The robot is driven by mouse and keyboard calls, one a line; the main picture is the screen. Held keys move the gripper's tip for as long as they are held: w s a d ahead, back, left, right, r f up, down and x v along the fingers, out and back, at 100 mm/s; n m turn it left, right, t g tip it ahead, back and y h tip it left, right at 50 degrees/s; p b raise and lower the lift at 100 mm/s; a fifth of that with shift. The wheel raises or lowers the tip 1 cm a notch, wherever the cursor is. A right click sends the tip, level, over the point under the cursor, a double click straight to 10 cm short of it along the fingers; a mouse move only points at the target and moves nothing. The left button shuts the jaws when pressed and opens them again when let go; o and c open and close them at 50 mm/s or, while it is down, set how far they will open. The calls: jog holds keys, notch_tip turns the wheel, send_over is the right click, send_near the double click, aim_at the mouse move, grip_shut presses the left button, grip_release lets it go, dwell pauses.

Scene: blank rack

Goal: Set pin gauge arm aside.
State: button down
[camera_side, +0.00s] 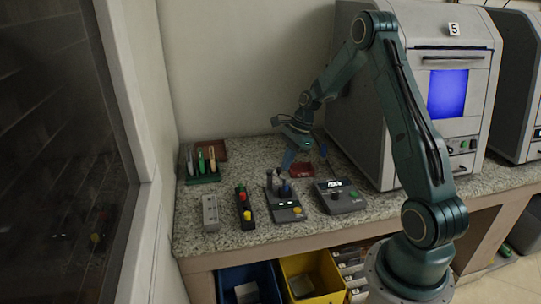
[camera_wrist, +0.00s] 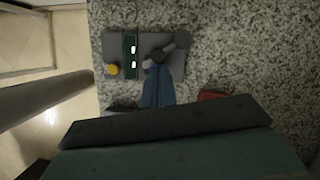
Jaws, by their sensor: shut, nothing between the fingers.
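The pin gauge (camera_side: 287,212) is a grey block with a small display, a yellow button and dark upright posts at its back. It stands at the middle of the granite bench. In the wrist view the gauge (camera_wrist: 115,45) shows its display and yellow button (camera_wrist: 113,69), with a dark rounded part, perhaps its arm (camera_wrist: 181,40), at its right. My gripper (camera_side: 285,172) points down just above and behind the gauge, shut and empty. In the wrist view my blue gripper (camera_wrist: 157,70) overlaps the gauge's lower edge; I cannot tell whether it touches. The arm's exact position is partly hidden.
Left of the gauge are a button box (camera_side: 244,208), a grey block (camera_side: 210,213) and a rack (camera_side: 203,177) with several handles. A second display device (camera_side: 341,197) stands close on the right. A large machine (camera_side: 375,110) bounds the right.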

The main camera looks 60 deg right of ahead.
jog(key=a+m, duration=0.1)
jog(key=m, duration=0.2)
jog(key=shift+s+a+t+h, duration=0.15)
jog(key=shift+a+t+h, duration=0.2)
jog(key=shift+t+h, duration=0.05)
jog(key=a+m, duration=0.1)
jog(key=m, duration=0.1)
jog(key=m+h, duration=0.1)
jog(key=shift+a+m+t, duration=0.4)
jog(key=shift+w+a, duration=0.85)
jog(key=shift+a, duration=0.35)
jog(key=shift+s, duration=0.1)
jog(key=s+r, duration=0.7)
jog(key=r, duration=0.2)
jog(key=shift+a+r, duration=0.15)
jog(key=shift+r, duration=0.1)
jog(key=shift+s+a+r, duration=0.1)
